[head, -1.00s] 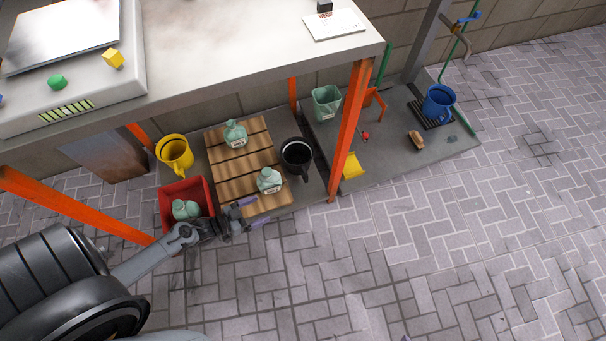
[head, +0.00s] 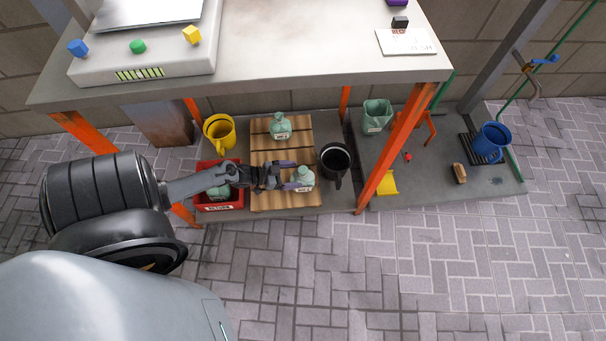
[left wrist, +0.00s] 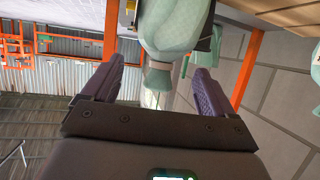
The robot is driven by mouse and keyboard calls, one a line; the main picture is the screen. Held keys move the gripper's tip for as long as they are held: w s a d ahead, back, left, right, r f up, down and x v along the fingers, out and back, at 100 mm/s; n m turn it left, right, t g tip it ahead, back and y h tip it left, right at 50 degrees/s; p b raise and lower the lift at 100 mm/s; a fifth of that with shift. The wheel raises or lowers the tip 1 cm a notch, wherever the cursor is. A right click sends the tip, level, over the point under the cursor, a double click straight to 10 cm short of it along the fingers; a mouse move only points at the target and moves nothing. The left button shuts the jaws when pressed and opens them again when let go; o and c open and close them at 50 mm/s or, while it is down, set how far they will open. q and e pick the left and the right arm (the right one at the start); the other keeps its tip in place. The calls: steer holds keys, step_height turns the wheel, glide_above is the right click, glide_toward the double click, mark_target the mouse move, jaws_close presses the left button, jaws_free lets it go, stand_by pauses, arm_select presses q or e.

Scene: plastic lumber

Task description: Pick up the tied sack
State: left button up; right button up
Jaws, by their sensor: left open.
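A pale green tied sack (head: 302,178) with a white label stands at the right front of the slatted wooden pallet (head: 262,200). My left gripper (head: 288,175) is open, its fingers pointing right toward this sack and close to its left side. In the left wrist view a sack (left wrist: 170,28) shows beyond the open fingers (left wrist: 157,80), its narrow neck in line with the gap; I cannot tell whether they touch. A second sack (head: 281,126) stands at the back of the pallet. A third sack (head: 219,192) lies in the red crate (head: 219,207), partly hidden by my arm. My right gripper is not in view.
The workbench top (head: 300,60) overhangs the pallet, with an orange leg (head: 392,160) to the right. A black bucket (head: 334,160) stands close right of the front sack. A yellow bucket (head: 219,133) is behind the crate. The paved floor in front is clear.

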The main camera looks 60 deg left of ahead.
mark_target(303, 173)
arm_select(q)
steer(key=b+x, duration=0.3)
steer(key=x, duration=0.1)
steer(key=shift+w+d, duration=0.1)
steer(key=shift+w, duration=0.35)
steer(key=shift+s, duration=0.1)
steer(key=c, duration=0.3)
jaws_close()
